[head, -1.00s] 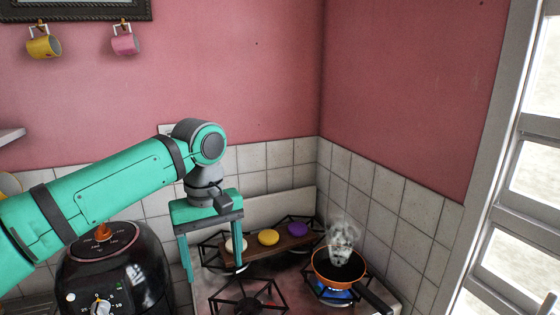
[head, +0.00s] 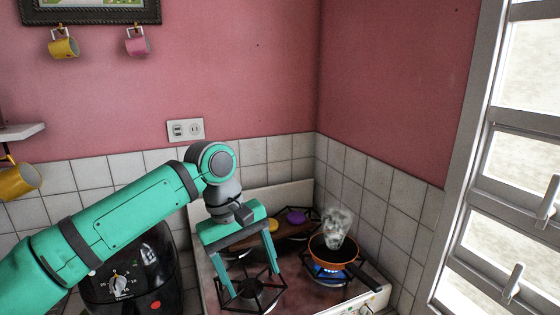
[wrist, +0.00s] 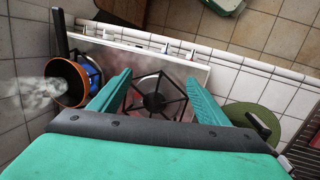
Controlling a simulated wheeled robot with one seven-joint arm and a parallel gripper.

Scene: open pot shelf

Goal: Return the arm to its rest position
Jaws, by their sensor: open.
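My gripper (head: 248,280) is teal with two long fingers spread apart and nothing between them. In the head view it hangs over the stove (head: 214,306), above a front burner grate. In the wrist view my gripper (wrist: 155,88) points down at a black burner grate (wrist: 155,102) with no pan on it. My arm reaches in from the lower left.
An orange pan (head: 330,252) steams over a blue flame at the stove's right. A wooden board (head: 290,228) with yellow and purple round pieces lies at the back. A black appliance (head: 130,280) stands left. Tiled walls meet behind; a window (head: 510,180) is right.

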